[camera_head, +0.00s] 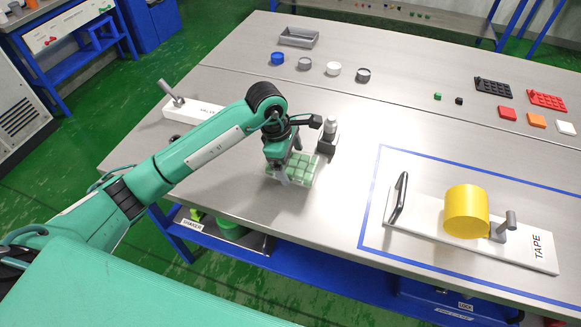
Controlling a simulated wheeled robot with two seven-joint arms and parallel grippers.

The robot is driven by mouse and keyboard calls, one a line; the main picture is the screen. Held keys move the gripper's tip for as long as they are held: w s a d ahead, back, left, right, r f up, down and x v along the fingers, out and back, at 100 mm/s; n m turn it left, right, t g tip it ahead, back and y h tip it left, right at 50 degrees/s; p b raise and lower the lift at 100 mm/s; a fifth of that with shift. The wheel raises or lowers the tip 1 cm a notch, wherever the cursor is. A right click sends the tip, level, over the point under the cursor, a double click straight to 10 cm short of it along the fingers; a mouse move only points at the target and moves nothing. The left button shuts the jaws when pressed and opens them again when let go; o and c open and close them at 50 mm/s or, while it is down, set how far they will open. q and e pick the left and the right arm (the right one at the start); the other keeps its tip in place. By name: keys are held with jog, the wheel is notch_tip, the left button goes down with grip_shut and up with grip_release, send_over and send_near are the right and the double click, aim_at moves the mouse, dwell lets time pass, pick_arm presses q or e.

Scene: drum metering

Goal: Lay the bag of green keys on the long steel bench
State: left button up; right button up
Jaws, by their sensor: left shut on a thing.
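The bag of green keys (303,169) is a clear packet with a grid of pale green squares. It is at the near left part of the long steel bench (290,215). My left gripper (280,174) comes down from the left and is shut on the left side of the bag. The arm's wrist hides part of the bag's far left edge. I cannot tell whether the bag touches the bench top or is just above it. My right gripper is not in view.
A small grey post device (328,138) stands close behind the bag. A white valve board (195,112) lies at the left. A blue-taped area with the tape board (430,225) and yellow roll (466,211) is at the right. Bare steel lies between.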

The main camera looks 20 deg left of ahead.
aim_at(290, 170)
pick_arm(q)
notch_tip(290, 170, down, 4)
jog(key=shift+r+p, duration=0.25)
jog(key=shift+p, duration=0.05)
jog(key=shift+f, duration=0.3)
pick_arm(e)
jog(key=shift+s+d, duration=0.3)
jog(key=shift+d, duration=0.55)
pick_arm(q)
jog(key=shift+f, duration=0.15)
